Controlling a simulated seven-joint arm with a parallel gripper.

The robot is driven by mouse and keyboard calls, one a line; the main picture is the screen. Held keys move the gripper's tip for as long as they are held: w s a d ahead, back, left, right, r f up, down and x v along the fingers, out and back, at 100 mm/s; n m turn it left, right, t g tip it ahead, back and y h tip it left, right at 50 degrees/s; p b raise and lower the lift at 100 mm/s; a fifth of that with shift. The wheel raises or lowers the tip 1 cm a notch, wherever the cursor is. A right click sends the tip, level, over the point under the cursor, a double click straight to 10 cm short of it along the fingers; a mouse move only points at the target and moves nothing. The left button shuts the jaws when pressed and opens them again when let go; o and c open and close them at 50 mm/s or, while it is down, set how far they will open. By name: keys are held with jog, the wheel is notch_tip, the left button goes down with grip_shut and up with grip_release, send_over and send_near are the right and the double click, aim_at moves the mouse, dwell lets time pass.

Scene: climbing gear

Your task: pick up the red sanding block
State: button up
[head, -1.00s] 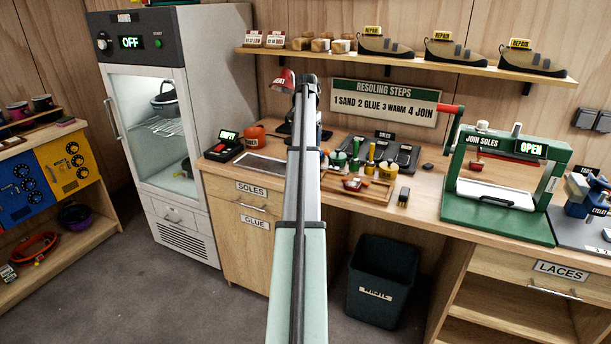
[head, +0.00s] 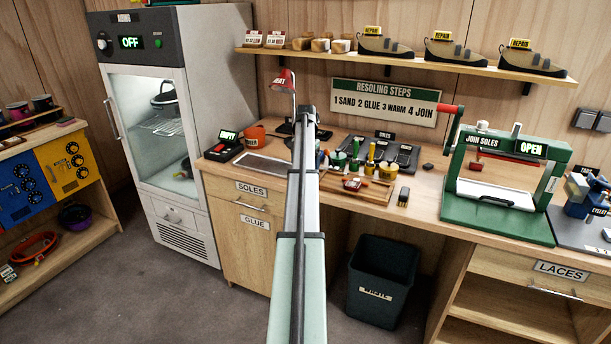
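A small red block (head: 355,183), which looks like the red sanding block, lies on the wooden tray (head: 374,195) on the workbench, just right of my arm. Its shape is too small to tell exactly. My arm runs up the middle of the head view and ends over the back of the bench, left of the tray. My gripper's fingers do not show; they seem hidden behind the arm, so I cannot see whether they hold anything.
Yellow and green handled tools (head: 369,159) stand behind the tray. A dark small block (head: 403,197) lies to its right. The green sole press (head: 500,215) stands farther right. A bin (head: 381,282) stands below.

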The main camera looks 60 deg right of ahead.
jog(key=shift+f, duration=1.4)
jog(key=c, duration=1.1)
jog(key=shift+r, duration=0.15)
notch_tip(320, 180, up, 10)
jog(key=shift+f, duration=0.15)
